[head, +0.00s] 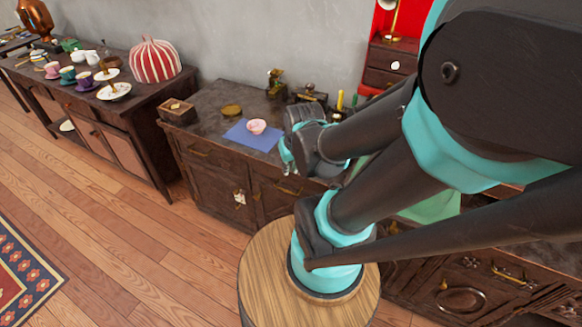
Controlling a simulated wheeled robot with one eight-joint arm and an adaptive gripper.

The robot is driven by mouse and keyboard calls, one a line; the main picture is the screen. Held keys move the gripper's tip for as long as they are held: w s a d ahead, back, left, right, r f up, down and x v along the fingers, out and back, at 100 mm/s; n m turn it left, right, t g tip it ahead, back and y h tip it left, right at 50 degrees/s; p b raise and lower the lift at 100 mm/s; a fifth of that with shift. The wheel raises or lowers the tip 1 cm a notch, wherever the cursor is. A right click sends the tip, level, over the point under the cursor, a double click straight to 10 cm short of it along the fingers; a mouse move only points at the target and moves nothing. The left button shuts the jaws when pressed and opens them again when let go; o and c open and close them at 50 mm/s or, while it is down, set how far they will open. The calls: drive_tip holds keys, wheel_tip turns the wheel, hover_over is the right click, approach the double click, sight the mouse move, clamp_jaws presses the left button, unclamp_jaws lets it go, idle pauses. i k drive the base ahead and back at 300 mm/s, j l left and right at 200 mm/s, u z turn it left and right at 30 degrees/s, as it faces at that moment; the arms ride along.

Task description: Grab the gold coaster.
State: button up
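A small round gold-brown disc, which looks like the gold coaster (231,110), lies flat on the dark cabinet top near its left part. It is behind a blue mat (243,139) that holds a small pink-and-white bowl (257,126). My gripper (286,158) is near the front edge of this cabinet, to the right of the mat and apart from the disc. The gripper is small and partly hidden by my arm, so I cannot see its opening.
A wooden box (177,109) stands left of the disc. Dark metal objects (310,95) stand to the right, behind my arm. A striped red-and-white teapot cosy (153,61) and cups (84,81) stand on the left cabinet.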

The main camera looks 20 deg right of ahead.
sight(230, 110)
drive_tip(key=i+j, duration=0.2)
drive_tip(key=i+j+z, duration=0.1)
drive_tip(key=j, duration=0.3)
drive_tip(key=i+j+z, duration=0.1)
drive_tip(key=i+j, duration=0.3)
drive_tip(key=j, duration=0.25)
drive_tip(key=i+j+z, duration=0.1)
drive_tip(key=j, duration=0.25)
drive_tip(key=i+j, duration=0.2)
drive_tip(key=j, duration=0.15)
drive_tip(key=z, duration=0.05)
